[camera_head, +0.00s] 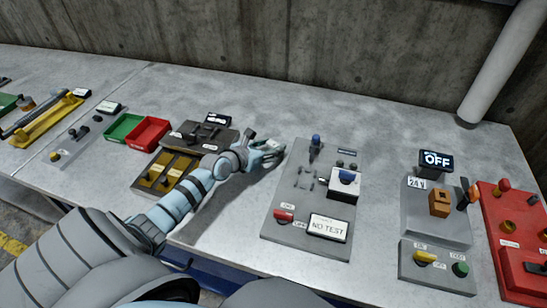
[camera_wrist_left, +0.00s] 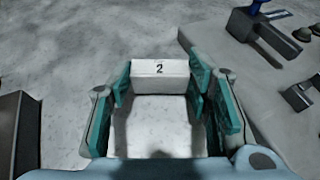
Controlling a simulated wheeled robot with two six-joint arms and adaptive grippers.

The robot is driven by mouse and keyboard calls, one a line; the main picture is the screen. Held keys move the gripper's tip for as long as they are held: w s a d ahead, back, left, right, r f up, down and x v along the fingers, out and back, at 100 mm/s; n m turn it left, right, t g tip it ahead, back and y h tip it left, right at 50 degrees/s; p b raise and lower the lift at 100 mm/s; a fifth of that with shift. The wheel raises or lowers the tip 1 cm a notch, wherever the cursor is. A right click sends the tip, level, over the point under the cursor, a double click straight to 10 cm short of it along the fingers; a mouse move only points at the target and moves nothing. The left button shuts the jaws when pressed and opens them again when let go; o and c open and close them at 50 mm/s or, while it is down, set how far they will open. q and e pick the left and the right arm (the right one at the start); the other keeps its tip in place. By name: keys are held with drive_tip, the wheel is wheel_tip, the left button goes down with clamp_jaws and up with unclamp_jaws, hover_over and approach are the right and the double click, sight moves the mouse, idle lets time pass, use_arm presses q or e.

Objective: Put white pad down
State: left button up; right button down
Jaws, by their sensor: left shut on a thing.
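My left gripper (camera_head: 268,153) is over the bare strip of bench between the brown fixture and the grey test panel. In the left wrist view its teal fingers (camera_wrist_left: 160,82) are shut on the white pad (camera_wrist_left: 160,75), one on each side. The pad is a pale block with a "2" on the face towards the camera. In the head view the fingers mostly hide the pad. I cannot tell whether the pad touches the bench (camera_head: 235,105). My right gripper is not in view.
Right of the gripper is the grey test panel (camera_head: 275,228) with a "NO TEST" display (camera_head: 328,227). Left are the brown fixture (camera_head: 190,140), a yellow tray (camera_head: 152,178), a red bin (camera_head: 148,131) and a green bin (camera_head: 122,126). Bench behind the gripper is clear.

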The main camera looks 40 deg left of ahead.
use_arm(q)
drive_tip(key=shift+f+p, duration=0.1)
drive_tip(key=shift+p, duration=0.2)
drive_tip(key=shift+f, duration=0.15)
drive_tip(key=o, duration=1.2)
drive_tip(key=shift+c, duration=0.2)
